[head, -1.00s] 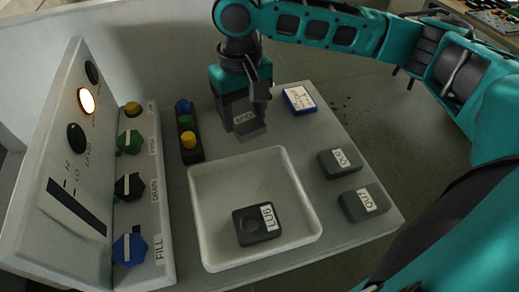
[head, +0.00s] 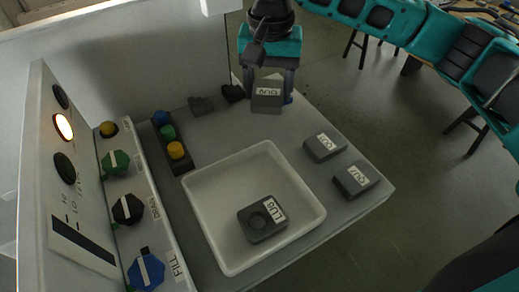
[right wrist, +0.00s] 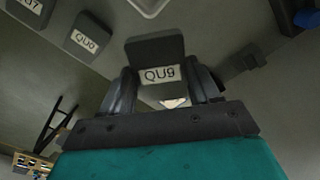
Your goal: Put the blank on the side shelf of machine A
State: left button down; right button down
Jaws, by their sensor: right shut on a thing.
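My right gripper (head: 268,82) is shut on a dark grey block (head: 266,100) with a white label, near the back right corner of the grey side shelf (head: 215,128). The right wrist view shows this block (right wrist: 155,50) between the two fingers, its label reading like QU9. Whether its lower edge touches the shelf is hard to tell. The shelf adjoins a machine panel (head: 85,215) with knobs and a lit lamp; no letter A is legible. My left gripper is not in view.
A white tray (head: 205,215) holds a dark labelled block (head: 262,222). Two more labelled blocks (head: 324,146) (head: 357,180) lie near the right edge. A button strip (head: 172,143) is beside the panel. Dark lumps (head: 201,106) lie at the back. Some shelf between tray and gripper is bare.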

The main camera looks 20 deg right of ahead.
aim_at(235, 130)
jog(key=w+a+r+m, duration=0.3)
jog(key=a+r+m, duration=0.3)
jog(key=r+m, duration=0.45)
jog(key=shift+m, duration=0.25)
jog(key=f, duration=2)
jog(key=shift+w+a, duration=0.1)
jog(key=shift+w, duration=0.1)
jog(key=shift+c, duration=1.2)
grip_release()
jog(key=shift+f, duration=0.15)
notch_tip(235, 130, up, 12)
